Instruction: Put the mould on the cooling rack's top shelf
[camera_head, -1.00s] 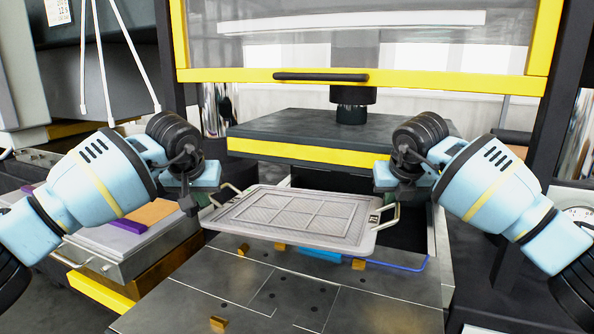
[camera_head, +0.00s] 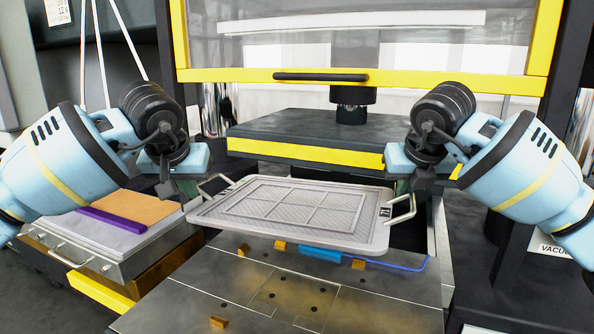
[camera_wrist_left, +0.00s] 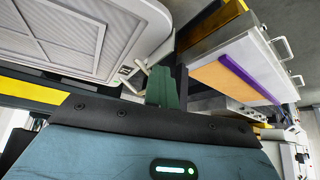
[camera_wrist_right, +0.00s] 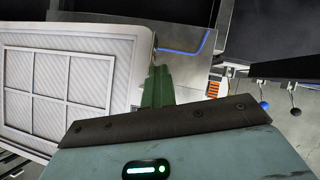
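The mould (camera_head: 290,212) is a flat grey rectangular tray with a raised ribbed pattern and a metal handle at each end. It hangs roughly level above the press's metal front plate. My left gripper (camera_head: 190,188) is shut at the mould's left handle; its green fingers (camera_wrist_left: 164,88) stand beside the handle (camera_wrist_left: 143,75) in the left wrist view. My right gripper (camera_head: 404,190) is shut at the right handle; the right wrist view shows its fingers (camera_wrist_right: 156,88) at the mould's edge (camera_wrist_right: 140,70), hiding that handle. I cannot make out the cooling rack in any view.
The press has a dark platen (camera_head: 300,130) with a yellow front edge, behind the mould. The metal plate (camera_head: 290,290) below carries small brass blocks. At left is a drawer-like unit (camera_head: 120,255) with an orange and purple pad (camera_head: 135,207). A yellow-framed guard (camera_head: 430,78) is above.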

